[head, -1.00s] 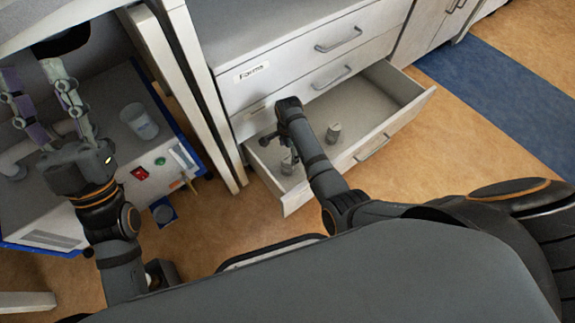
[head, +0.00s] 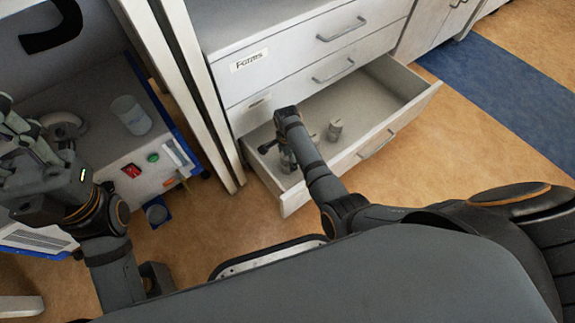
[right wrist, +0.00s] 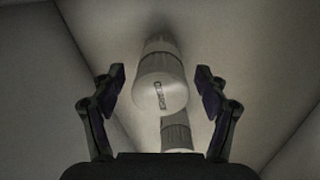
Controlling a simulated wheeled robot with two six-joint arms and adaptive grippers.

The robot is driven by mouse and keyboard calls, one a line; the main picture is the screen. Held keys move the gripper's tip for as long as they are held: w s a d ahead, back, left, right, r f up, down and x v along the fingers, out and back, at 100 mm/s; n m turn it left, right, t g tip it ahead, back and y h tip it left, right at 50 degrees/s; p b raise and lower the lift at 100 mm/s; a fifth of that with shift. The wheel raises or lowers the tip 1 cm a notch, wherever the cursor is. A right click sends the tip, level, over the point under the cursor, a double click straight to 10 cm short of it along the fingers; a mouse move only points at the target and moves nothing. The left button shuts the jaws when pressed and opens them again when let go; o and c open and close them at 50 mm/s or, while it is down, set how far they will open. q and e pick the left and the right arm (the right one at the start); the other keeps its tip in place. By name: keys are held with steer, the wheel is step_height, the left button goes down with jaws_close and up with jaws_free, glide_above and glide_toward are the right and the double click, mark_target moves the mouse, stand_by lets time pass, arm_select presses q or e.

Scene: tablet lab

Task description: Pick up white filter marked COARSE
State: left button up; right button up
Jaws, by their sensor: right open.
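A pale cylindrical filter (right wrist: 162,80) with a small dark label shows in the right wrist view, between my right gripper's (right wrist: 160,88) spread fingers. I cannot read the label for sure. A second pale filter (right wrist: 177,132) is partly hidden lower in that view. In the head view, my right gripper (head: 284,152) points down into the open drawer (head: 365,95), and its arm hides part of what is below. A grey-white filter (head: 335,130) stands to its right in the drawer. My left gripper (head: 22,130) is at the left edge, partly cut off.
The drawer cabinet (head: 290,60) has a labelled upper drawer. A grey box-shaped machine (head: 115,160) with a red switch and a clear beaker (head: 131,115) on top stands at the left. A blue floor strip (head: 490,110) lies right. The drawer's right part is free.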

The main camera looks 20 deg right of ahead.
steer(key=shift+c, duration=0.4)
steer(key=c, duration=1.2)
steer(key=shift+c, duration=0.2)
